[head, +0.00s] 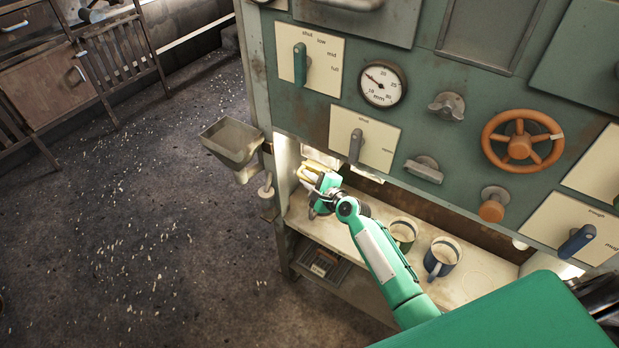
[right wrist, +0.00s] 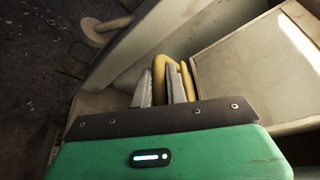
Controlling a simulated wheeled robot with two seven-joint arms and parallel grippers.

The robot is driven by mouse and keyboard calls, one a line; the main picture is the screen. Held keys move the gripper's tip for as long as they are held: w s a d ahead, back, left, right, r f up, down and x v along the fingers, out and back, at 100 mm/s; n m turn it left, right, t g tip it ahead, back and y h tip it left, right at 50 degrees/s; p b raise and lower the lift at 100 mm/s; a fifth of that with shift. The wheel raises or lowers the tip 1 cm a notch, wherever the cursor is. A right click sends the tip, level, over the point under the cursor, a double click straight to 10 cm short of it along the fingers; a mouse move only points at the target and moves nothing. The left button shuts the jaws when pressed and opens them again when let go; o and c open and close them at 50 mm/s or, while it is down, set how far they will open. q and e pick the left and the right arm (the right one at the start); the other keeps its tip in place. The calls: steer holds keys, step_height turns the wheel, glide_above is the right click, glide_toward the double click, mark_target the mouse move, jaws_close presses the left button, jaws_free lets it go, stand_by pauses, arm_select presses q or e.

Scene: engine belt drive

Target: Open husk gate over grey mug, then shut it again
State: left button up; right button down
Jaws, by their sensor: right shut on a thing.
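My right gripper (head: 312,190) is low at the left end of the pale bench under the green panel. In the right wrist view its fingers (right wrist: 160,88) are shut on a yellow loop-shaped handle (right wrist: 187,80). I cannot tell what this handle is fixed to. Two mugs stand on the bench right of my forearm, a dark green one (head: 403,233) and a blue-grey one (head: 442,257). A plainly grey mug is not clear to see, and no part can be read as the husk gate. My left gripper is not in view.
The panel above carries a green lever (head: 300,64), a grey lever (head: 355,146), a gauge (head: 382,84), an orange handwheel (head: 522,140) and a blue lever (head: 577,241). A metal hopper (head: 232,141) juts out at the left.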

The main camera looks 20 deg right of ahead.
steer(key=shift+s+a+r, duration=0.1)
steer(key=shift+s+a, duration=0.15)
steer(key=shift+a, duration=0.1)
steer(key=c, duration=1.4)
jaws_free()
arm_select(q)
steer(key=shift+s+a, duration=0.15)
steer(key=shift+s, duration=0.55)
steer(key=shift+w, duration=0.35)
arm_select(e)
steer(key=v, duration=1.3)
steer(key=shift+s+d, duration=0.15)
steer(key=shift+s, duration=0.2)
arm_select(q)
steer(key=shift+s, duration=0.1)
